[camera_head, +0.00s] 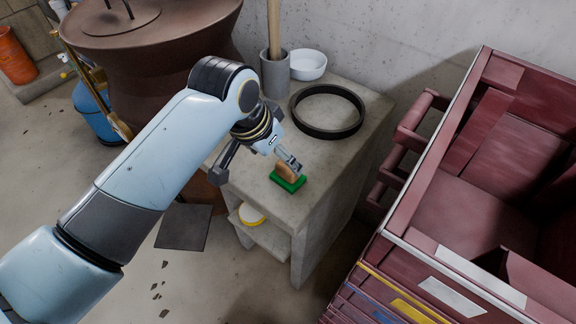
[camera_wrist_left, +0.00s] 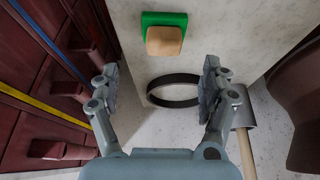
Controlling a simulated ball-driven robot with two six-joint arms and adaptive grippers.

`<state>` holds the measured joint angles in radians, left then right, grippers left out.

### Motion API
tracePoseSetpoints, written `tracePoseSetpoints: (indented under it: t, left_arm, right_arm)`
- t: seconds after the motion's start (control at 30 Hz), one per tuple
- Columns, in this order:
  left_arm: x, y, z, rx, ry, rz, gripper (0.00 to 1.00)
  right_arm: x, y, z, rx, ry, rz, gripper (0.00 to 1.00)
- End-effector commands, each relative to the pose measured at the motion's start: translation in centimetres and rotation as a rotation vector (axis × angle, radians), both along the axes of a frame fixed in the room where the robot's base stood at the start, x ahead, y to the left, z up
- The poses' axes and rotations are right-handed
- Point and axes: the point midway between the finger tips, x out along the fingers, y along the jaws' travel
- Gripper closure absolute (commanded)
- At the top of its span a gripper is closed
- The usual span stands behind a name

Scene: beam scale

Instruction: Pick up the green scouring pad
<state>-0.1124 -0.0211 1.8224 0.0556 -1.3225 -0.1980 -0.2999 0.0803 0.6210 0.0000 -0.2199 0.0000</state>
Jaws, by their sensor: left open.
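The green scouring pad (camera_head: 287,183) lies on the concrete bench top (camera_head: 330,160) near its front edge, with a tan block (camera_head: 289,171) on it. The left wrist view shows the green pad (camera_wrist_left: 163,17) and the tan block (camera_wrist_left: 164,41) at the top, beyond the fingertips. My left gripper (camera_head: 288,158) is just above and behind the block in the head view, partly hiding its upper side. In the wrist view my left gripper (camera_wrist_left: 159,76) is open, with nothing between its fingers. I cannot tell whether a finger touches the block. My right gripper is in neither view.
A black ring (camera_head: 328,134), a grey cylinder (camera_head: 275,76) with a wooden handle and a white bowl (camera_head: 308,64) stand farther back on the bench. A dark red crate (camera_head: 440,180) is at the right. A yellow-edged round item (camera_head: 251,218) sits on the lower shelf.

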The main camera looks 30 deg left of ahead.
Motion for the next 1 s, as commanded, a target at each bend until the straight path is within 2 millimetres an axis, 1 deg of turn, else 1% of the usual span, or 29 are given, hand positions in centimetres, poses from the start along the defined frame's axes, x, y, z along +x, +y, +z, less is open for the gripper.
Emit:
tracePoseSetpoints:
  t: [0.03,0.13,0.2,0.37,0.53,0.6,0.67,0.77,0.97,1.0]
  left_arm:
    - [0.3,-0.1,-1.1,0.000,0.004,0.000,0.20]
    - [0.9,-0.1,-2.6,0.000,0.003,0.001,0.20]
    - [1.2,-0.2,-3.3,0.000,0.002,0.001,0.20]
    - [1.9,-0.2,-4.3,0.001,0.001,0.001,0.20]
    - [3.4,0.0,-6.2,0.001,0.002,0.001,0.20]
    - [3.8,-0.1,-7.2,0.001,0.003,0.002,0.20]
    - [4.0,-0.2,-7.8,0.001,0.002,0.002,0.20]
    - [4.2,-0.2,-8.3,0.001,0.002,0.002,0.20]
    - [4.2,-0.2,-8.3,0.001,0.001,0.001,0.20]
    - [4.2,-0.2,-8.3,0.001,0.001,0.001,0.25]
  right_arm:
    - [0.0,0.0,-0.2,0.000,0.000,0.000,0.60]
    - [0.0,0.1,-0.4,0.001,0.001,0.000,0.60]
    - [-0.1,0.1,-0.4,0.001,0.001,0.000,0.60]
    - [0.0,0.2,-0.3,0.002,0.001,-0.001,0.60]
    - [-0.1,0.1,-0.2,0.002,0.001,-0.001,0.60]
    - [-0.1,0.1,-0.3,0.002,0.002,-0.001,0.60]
    - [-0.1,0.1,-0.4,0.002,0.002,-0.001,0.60]
    - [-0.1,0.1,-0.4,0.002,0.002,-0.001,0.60]
    - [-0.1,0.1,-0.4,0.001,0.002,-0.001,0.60]
    - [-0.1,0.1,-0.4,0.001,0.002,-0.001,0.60]
